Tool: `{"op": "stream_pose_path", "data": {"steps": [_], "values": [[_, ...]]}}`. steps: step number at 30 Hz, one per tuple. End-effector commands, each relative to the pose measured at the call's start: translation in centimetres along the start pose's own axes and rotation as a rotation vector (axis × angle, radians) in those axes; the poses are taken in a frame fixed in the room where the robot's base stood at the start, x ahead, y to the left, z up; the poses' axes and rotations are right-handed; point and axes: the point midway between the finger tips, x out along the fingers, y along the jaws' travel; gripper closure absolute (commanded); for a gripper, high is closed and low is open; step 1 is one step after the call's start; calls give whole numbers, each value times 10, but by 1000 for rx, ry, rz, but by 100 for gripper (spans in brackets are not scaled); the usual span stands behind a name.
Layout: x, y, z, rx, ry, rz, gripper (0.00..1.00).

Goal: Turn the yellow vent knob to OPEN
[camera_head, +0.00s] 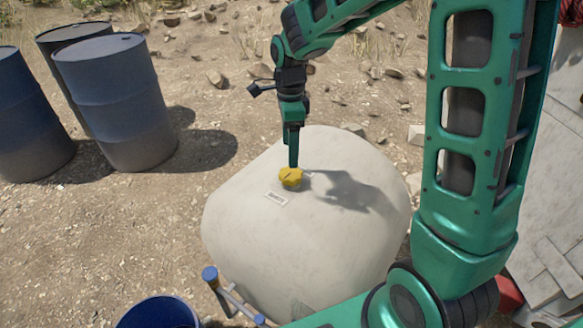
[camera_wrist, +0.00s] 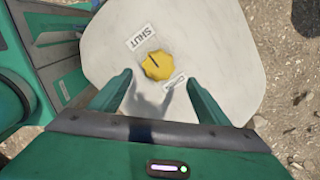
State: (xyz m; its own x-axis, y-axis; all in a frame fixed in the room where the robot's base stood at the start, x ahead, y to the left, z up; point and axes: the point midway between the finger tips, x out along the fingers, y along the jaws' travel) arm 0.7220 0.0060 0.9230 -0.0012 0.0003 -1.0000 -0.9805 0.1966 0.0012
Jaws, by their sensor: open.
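The yellow vent knob (camera_head: 290,177) sits on top of the pale, rounded tank (camera_head: 240,230). In the wrist view the knob (camera_wrist: 158,67) has a dark pointer line aimed toward the SHUT label (camera_wrist: 138,37). A second label (camera_wrist: 177,81) lies on the knob's other side, only partly readable. My gripper (camera_head: 293,164) points down just above or at the knob in the head view. In the wrist view its fingers (camera_wrist: 159,78) are spread, with the knob centred a little beyond the tips. I cannot tell whether a finger touches it.
Blue-grey drums (camera_head: 118,100) stand on the dirt at the left. A blue bucket (camera_head: 158,314) and a blue-capped pipe (camera_head: 211,277) are near the tank's front left. Pale slabs (camera_head: 560,200) stand at the right. The tank top around the knob is clear.

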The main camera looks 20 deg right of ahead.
Motion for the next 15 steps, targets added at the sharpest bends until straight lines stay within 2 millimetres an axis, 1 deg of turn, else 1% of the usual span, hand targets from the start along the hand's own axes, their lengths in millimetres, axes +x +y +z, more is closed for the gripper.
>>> {"op": "stream_pose_path", "data": {"steps": [1,3,9,12,15], "values": [[10,1,0,0,1,4,30],[23,1,-1,0,2,5,30],[56,1,-1,-1,1,3,30],[68,1,-1,-1,1,2,30],[76,0,-1,-1,0,0,30]]}}
